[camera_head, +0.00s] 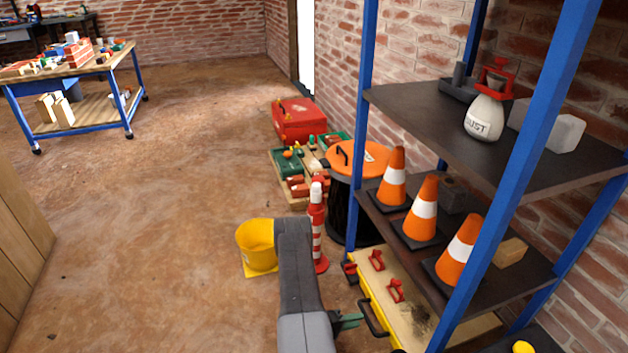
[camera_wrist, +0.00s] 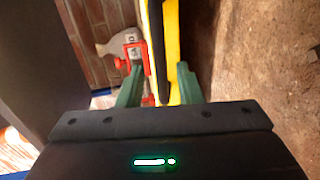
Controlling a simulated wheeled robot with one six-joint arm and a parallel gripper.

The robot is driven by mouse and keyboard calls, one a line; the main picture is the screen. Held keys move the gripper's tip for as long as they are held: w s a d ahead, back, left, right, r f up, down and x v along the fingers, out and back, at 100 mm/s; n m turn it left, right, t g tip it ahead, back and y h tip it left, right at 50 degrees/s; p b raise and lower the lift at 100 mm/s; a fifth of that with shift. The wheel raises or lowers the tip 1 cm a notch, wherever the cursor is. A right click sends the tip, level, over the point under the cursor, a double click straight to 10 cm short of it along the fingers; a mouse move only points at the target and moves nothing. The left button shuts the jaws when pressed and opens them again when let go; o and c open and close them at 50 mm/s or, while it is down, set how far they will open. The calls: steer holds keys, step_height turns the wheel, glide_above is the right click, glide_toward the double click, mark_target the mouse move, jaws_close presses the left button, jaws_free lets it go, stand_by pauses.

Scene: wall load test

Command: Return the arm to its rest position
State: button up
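My grey arm (camera_head: 298,290) reaches forward low over the floor, left of the blue shelf rack. Its end bends right, so my gripper (camera_head: 352,320) sits beside the yellow case (camera_head: 362,283) at the bottom of the rack. In the wrist view my gripper (camera_wrist: 158,78) has its two green fingers apart. The case's black handle (camera_wrist: 157,45) and yellow edge (camera_wrist: 173,45) show in the gap or just beyond it. The handle also shows in the head view (camera_head: 375,319), close to the fingertips. I cannot tell whether they touch.
The blue rack (camera_head: 535,120) holds orange cones (camera_head: 422,212) and a white jug (camera_head: 484,118). A yellow bucket (camera_head: 258,246) and red-white post (camera_head: 317,230) stand just beyond the arm. A workbench (camera_head: 120,65) is far left. Open floor (camera_head: 150,230) lies left.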

mark_target(368, 318)
steer(key=shift+b+x, duration=0.8)
steer(key=shift+x, duration=2.05)
steer(key=shift+a+r, duration=0.1)
